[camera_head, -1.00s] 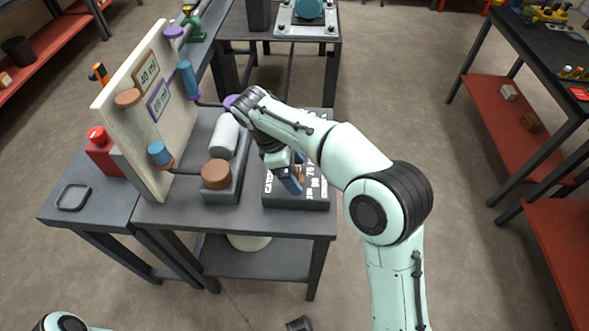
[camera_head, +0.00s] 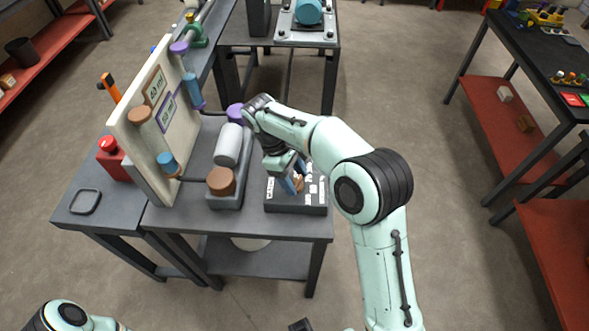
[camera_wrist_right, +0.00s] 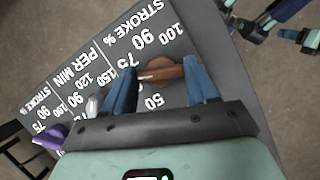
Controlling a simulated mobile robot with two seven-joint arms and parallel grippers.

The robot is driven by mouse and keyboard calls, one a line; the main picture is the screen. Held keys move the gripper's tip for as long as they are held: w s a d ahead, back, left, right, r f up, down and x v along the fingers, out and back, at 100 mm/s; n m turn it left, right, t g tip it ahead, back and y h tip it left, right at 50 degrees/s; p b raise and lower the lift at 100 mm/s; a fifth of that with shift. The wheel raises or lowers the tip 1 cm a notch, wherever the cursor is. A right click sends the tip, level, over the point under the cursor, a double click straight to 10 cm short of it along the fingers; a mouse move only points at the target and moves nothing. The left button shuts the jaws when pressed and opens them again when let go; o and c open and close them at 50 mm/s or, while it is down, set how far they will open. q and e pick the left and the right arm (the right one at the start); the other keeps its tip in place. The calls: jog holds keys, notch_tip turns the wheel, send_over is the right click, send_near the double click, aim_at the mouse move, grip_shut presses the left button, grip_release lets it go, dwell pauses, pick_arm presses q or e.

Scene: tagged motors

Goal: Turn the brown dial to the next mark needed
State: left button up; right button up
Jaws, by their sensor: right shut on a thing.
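The brown dial (camera_wrist_right: 158,72) is on the dark control panel (camera_wrist_right: 205,30) with white printed marks such as 50, 75, 90 and 100. In the right wrist view a pale pointer line on the dial lies near the 75. My right gripper (camera_wrist_right: 161,82) is shut on the dial, with a blue finger at each side. In the head view my right gripper (camera_head: 293,183) is over the panel (camera_head: 297,209), and the dial shows only in small part between its fingers.
A grey motor (camera_head: 228,146) with brown and purple ends stands left of the panel. A pale upright board (camera_head: 182,135) with tags and coloured cylinders stands farther left. A red emergency button box (camera_head: 115,160) is behind it.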

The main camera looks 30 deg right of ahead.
jog(key=m+y+p, duration=0.1)
jog(key=m+p, duration=0.1)
jog(key=m, duration=0.1)
jog(key=m+y+p, duration=0.1)
jog(key=m+p, duration=0.1)
jog(key=m, duration=0.1)
jog(key=shift+w+d+r+g, duration=0.15)
jog(key=shift+d+r+g, duration=0.05)
jog(key=shift+g, duration=0.1)
jog(key=m+y+p, duration=0.1)
jog(key=m, duration=0.3)
jog(key=shift+d+y, duration=0.1)
jog(key=shift+y, duration=0.3)
pick_arm(q)
jog(key=w+r+p, duration=0.1)
jog(key=w+r, duration=0.4)
jog(key=r, duration=0.3)
jog(key=shift+w+r+t, duration=0.2)
jog(key=shift+w+t, duration=0.2)
pick_arm(e)
jog(key=shift+f+m+y, duration=0.1)
jog(key=shift+m+y, duration=0.5)
jog(key=shift+m, duration=1.2)
jog(key=o, duration=1.1)
jog(key=shift+f, duration=0.1)
jog(key=shift+c, duration=0.2)
